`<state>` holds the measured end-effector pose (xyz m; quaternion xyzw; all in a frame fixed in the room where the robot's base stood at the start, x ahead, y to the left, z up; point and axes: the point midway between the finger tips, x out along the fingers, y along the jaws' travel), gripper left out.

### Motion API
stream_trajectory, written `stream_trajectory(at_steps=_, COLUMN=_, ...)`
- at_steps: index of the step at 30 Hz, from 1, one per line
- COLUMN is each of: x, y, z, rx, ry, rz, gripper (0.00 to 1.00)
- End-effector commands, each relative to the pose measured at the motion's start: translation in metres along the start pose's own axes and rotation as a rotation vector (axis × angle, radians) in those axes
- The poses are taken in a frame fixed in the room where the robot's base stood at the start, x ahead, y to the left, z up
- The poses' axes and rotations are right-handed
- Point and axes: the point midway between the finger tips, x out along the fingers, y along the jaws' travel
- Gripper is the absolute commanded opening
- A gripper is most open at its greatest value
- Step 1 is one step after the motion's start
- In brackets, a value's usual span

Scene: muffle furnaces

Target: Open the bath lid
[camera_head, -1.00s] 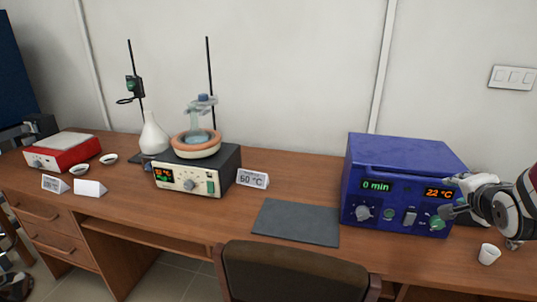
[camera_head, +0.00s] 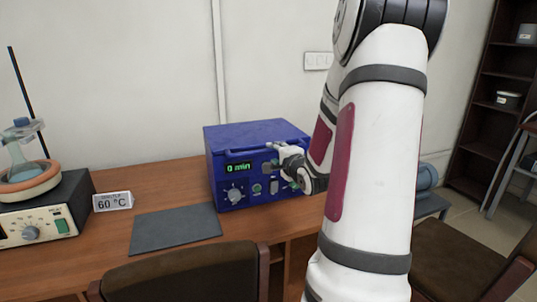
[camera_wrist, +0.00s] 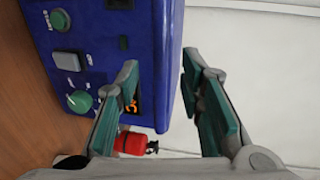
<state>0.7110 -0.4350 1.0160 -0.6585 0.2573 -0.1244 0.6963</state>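The bath is a blue box (camera_head: 255,165) on the wooden table, with a flat blue lid (camera_head: 255,133) that looks closed. Its front has a green "0 min" display, knobs and buttons. My gripper (camera_head: 288,160) is at the right part of its front, near the top edge, partly hidden by my arm. In the wrist view the gripper (camera_wrist: 160,60) is open with nothing held. The bath panel (camera_wrist: 80,60) lies behind the left finger there and the right finger is past the box edge. I cannot tell whether the fingers touch the bath.
A grey mat (camera_head: 175,228) lies left of the bath, beside a "60 °C" sign (camera_head: 113,201) and a heater with a flask (camera_head: 30,215). A chair (camera_head: 190,278) stands at the table's front. A red object (camera_wrist: 131,143) shows below in the wrist view.

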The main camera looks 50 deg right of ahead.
Motion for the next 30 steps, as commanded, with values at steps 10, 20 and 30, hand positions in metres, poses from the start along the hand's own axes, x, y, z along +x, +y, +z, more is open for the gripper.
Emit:
stream_trajectory(at_steps=10, x=0.047, y=0.001, z=0.000, rx=0.001, ry=0.000, rz=0.001, gripper=0.35)
stream_trajectory(at_steps=20, x=0.053, y=0.000, z=0.000, rx=0.000, ry=0.001, rz=0.000, gripper=0.35)
stream_trajectory(at_steps=30, x=0.052, y=0.000, z=0.000, rx=0.000, ry=0.001, rz=0.001, gripper=0.00)
